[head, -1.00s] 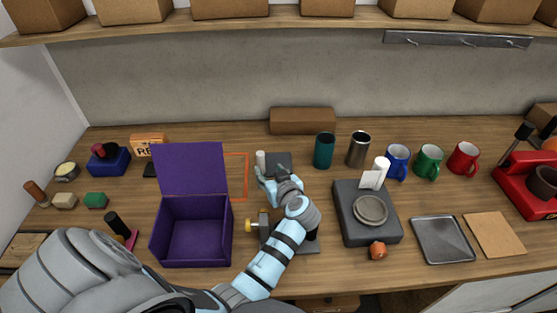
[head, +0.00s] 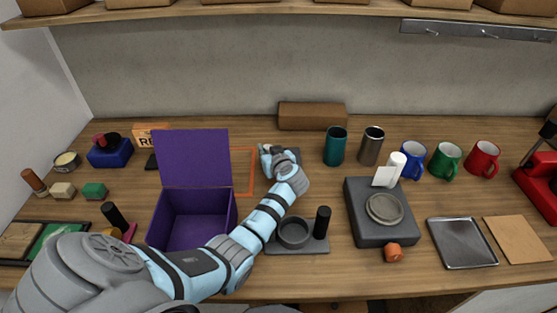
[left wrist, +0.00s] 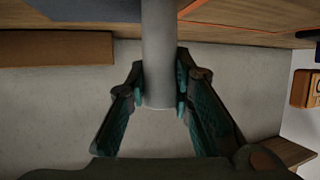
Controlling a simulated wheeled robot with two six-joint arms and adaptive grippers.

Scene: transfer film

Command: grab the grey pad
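A dark grey square pad (head: 293,154) lies flat at the back middle of the table, partly hidden by my left gripper. The left wrist view shows a blue-grey patch of it (left wrist: 85,11) at the top. A pale grey upright cylinder (left wrist: 158,45) stands at the pad's left edge; I cannot tell whether it is joined to the pad. My left gripper (head: 265,152) is at this cylinder. In the left wrist view its fingertips (left wrist: 160,85) press in from both sides and look shut on it. My right gripper is not in view.
An open purple box (head: 190,215) stands left of my arm. A ring stand with a black post (head: 322,222) is right of it. A cardboard box (head: 312,116) is behind the pad. Cups (head: 336,147) and a dark scale-like block (head: 362,230) stand to the right.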

